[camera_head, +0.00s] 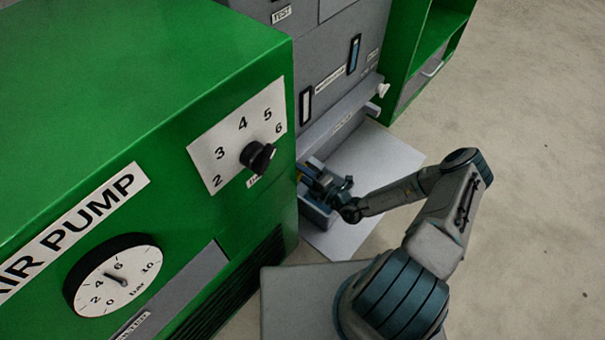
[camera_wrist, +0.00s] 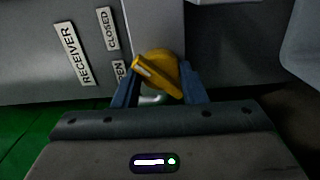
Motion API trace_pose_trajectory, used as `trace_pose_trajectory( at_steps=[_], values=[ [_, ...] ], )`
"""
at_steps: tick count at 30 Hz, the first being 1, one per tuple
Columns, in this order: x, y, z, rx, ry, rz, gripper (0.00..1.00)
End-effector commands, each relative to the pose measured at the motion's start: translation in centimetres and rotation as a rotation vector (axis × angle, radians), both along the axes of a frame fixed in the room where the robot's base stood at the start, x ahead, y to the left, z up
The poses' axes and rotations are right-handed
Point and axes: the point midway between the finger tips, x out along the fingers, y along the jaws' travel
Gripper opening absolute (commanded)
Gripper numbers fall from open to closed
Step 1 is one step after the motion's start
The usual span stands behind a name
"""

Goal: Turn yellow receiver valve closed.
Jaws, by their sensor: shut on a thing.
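The yellow receiver valve (camera_wrist: 158,75) shows in the wrist view at top centre, on a grey panel. Its handle bar lies slanted, from upper left to lower right. My gripper (camera_wrist: 155,85) is shut on the valve, with one blue finger on each side. In the head view my gripper (camera_head: 325,187) is at the grey cabinet beside the green air pump, and a bit of yellow shows there; the valve is mostly hidden. Left of the valve are a RECEIVER label (camera_wrist: 72,53), a CLOSED label (camera_wrist: 107,29) and a partly covered label ending in "EN" (camera_wrist: 119,72).
The green air pump (camera_head: 60,110), with a black knob (camera_head: 257,157) and a round gauge (camera_head: 115,275), stands close on the left. The grey cabinet (camera_head: 330,65) rises behind my gripper. A green shelf unit (camera_head: 405,45) stands at the back. Open floor (camera_head: 540,200) lies to the right.

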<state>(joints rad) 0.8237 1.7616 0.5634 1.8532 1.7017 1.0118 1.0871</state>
Motion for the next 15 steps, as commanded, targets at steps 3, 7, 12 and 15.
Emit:
trace_pose_trajectory(
  at_steps=[3,7,12,15],
  values=[
    [-0.05,-0.02,-0.08,0.0,0.003,-0.001,0.15],
    [-0.04,-0.02,-0.06,0.0,0.003,0.0,0.6],
    [-0.02,0.02,-0.03,0.0,0.001,0.0,0.6],
    [-0.13,-0.11,0.0,-0.001,0.001,0.0,0.6]
  ],
)
